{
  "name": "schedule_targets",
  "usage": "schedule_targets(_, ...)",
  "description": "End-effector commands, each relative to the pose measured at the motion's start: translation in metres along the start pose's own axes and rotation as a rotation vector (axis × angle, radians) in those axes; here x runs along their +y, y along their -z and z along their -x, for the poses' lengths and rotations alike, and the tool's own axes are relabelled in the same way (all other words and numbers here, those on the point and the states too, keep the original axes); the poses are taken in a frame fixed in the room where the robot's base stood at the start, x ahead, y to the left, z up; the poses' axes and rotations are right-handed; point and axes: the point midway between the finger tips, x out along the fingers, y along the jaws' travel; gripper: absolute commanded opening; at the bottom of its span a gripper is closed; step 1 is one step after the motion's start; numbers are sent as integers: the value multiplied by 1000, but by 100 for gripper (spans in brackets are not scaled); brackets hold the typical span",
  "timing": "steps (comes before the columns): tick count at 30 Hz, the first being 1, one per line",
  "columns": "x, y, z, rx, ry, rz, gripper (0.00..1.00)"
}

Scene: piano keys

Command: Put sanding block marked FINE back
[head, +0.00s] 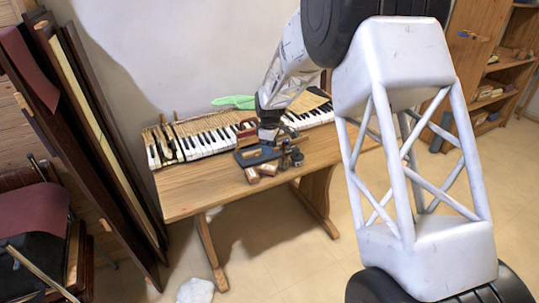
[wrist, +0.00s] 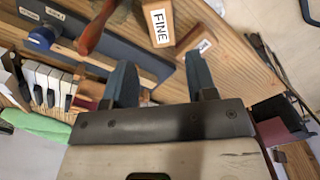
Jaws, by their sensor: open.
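The sanding block marked FINE (wrist: 158,22) shows at the top of the wrist view, a wooden block with a white label on the bench top. My gripper (wrist: 158,62) is open with nothing between its two dark blue fingers. The block lies beyond the fingertips, roughly in line with the gap between them. In the head view my gripper (head: 268,134) is over the bench's tools, in front of the keyboard. A dark flat tray (wrist: 108,42) with a white label at its far left lies beside the block.
A second labelled wooden block (wrist: 195,50) lies close beside the FINE block, by the right finger. A reddish-brown handle (wrist: 95,27) lies across the tray. Piano keys (head: 208,136) line the bench (head: 190,190) behind; small jars (head: 297,158) stand right of the tray.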

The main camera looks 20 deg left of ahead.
Motion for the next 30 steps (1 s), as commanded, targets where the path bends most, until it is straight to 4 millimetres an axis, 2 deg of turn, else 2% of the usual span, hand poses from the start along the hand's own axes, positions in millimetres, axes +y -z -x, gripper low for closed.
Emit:
schedule_targets(6,0,0,8,0,0,0,52)
schedule_targets(30,0,0,8,0,0,0,52)
